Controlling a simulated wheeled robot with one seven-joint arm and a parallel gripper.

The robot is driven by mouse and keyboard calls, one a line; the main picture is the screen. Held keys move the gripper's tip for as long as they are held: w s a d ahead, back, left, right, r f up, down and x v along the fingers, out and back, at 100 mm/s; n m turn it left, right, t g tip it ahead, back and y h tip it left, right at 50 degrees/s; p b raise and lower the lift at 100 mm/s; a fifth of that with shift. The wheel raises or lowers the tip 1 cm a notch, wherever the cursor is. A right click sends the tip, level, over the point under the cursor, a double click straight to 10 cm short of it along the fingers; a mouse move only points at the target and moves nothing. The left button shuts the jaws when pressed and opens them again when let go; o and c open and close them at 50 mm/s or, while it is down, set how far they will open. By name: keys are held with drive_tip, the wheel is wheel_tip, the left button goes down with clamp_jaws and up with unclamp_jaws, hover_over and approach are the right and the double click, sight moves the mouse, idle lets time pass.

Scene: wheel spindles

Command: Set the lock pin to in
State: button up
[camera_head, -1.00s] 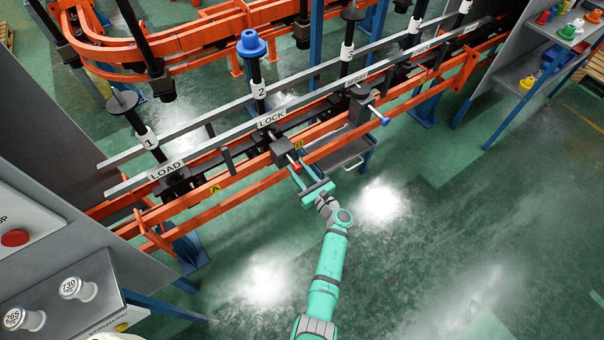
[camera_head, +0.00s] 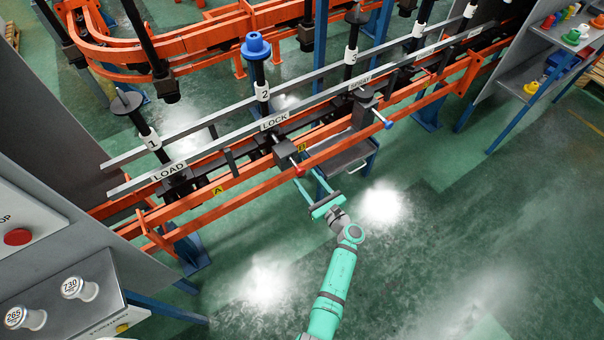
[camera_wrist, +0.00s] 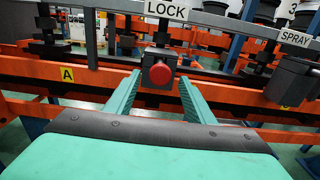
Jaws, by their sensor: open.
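The lock pin shows as a round red knob (camera_wrist: 160,74) on a dark block under the LOCK label (camera_wrist: 166,9) in the wrist view. In the head view the red knob (camera_head: 300,173) is at the front of the LOCK block (camera_head: 286,153), by the orange rail. How far the pin sticks out is hard to tell. My gripper (camera_head: 308,178) is in front of the rail. Its two teal fingers (camera_wrist: 158,84) are spread, one on each side of the knob in the wrist view, with no visible contact. The gap in depth is unclear.
A blue-knobbed pin (camera_head: 388,125) sticks out at the SPRAY station to the right. The orange rail (camera_head: 245,190) runs across below the stations. A blue wheel (camera_head: 256,46) sits on spindle 2. A grey tray (camera_head: 350,160) is right of my gripper. Floor on my side is open.

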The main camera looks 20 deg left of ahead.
drive_tip(key=v, duration=0.5)
drive_tip(key=shift+s+d, duration=0.2)
drive_tip(key=shift+d, duration=0.05)
drive_tip(key=s+d+r+n+t+h, duration=0.1)
drive_tip(key=s+d+r+n+h, duration=0.3)
drive_tip(key=s, duration=0.9)
drive_tip(key=s+d+r+n+t+h, duration=0.2)
drive_tip(key=s+d+r+n+h, duration=0.2)
drive_tip(key=s+r+n, duration=0.4)
drive_tip(key=s+d+r+n+t+h, duration=0.1)
drive_tip(key=s+d+r+n+h, duration=0.3)
drive_tip(key=s+n, duration=0.9)
drive_tip(key=shift+s+d+r+n+h, duration=0.35)
drive_tip(key=shift+s+r+h, duration=0.75)
drive_tip(key=shift+s, duration=1.9)
